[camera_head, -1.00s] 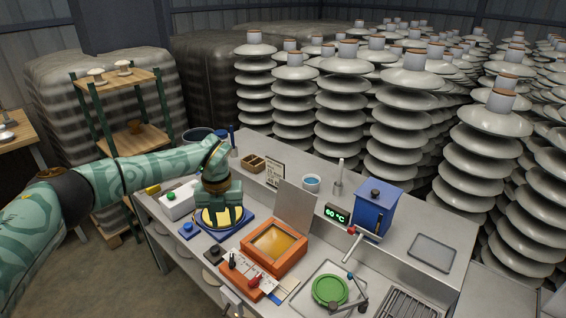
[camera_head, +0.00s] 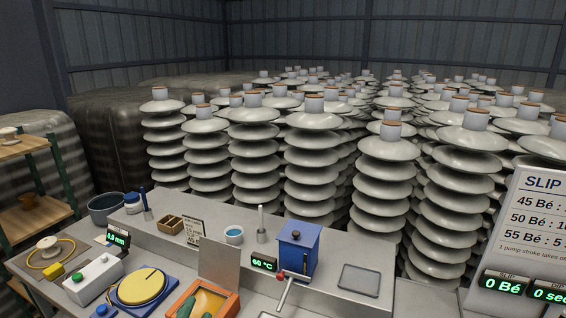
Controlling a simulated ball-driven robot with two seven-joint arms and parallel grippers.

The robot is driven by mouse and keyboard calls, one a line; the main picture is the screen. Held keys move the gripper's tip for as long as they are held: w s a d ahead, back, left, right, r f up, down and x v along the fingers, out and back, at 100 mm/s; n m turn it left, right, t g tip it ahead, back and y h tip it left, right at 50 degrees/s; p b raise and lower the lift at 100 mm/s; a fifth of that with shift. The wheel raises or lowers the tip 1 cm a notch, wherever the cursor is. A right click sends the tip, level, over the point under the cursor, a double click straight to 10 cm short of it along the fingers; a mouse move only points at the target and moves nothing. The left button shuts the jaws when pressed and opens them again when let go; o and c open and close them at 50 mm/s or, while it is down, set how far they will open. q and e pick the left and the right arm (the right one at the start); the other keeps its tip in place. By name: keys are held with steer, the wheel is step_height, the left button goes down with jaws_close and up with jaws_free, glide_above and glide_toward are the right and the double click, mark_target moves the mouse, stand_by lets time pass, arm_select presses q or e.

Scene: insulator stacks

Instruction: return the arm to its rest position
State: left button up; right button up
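My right gripper is not in view.
The bench holds a white box with a green button (camera_head: 96,277), a blue container (camera_head: 298,250), a 60 °C display (camera_head: 264,263) and a grey tray (camera_head: 359,280). Insulator stacks (camera_head: 312,165) crowd behind it. A slip sign (camera_head: 535,225) stands at right.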

arm_select(q)
steer(key=s+a+f+n+g+y, duration=0.25)
steer(key=s+a+f+g, duration=0.25)
steer(key=s+a, duration=0.3)
steer(key=s+a+f+n+g+y, duration=0.25)
steer(key=s+a+f+g, duration=0.25)
steer(key=s, duration=0.5)
steer(key=s+d+f+g+h, duration=0.1)
steer(key=s+d+f, duration=0.1)
steer(key=f, duration=1.1)
steer(key=s+d+f+g+h, duration=0.2)
steer(key=f, duration=1.1)
steer(key=s+f+n+g+h+b, duration=0.1)
steer(key=s+f+n+g, duration=0.1)
steer(key=s+f, duration=1.5)
steer(key=s+g, duration=0.1)
steer(key=s, duration=0.2)
steer(key=shift+s+n, duration=0.3)
steer(key=shift+n, duration=0.1)
steer(key=shift+s+f, duration=0.1)
steer(key=shift+s, duration=0.05)
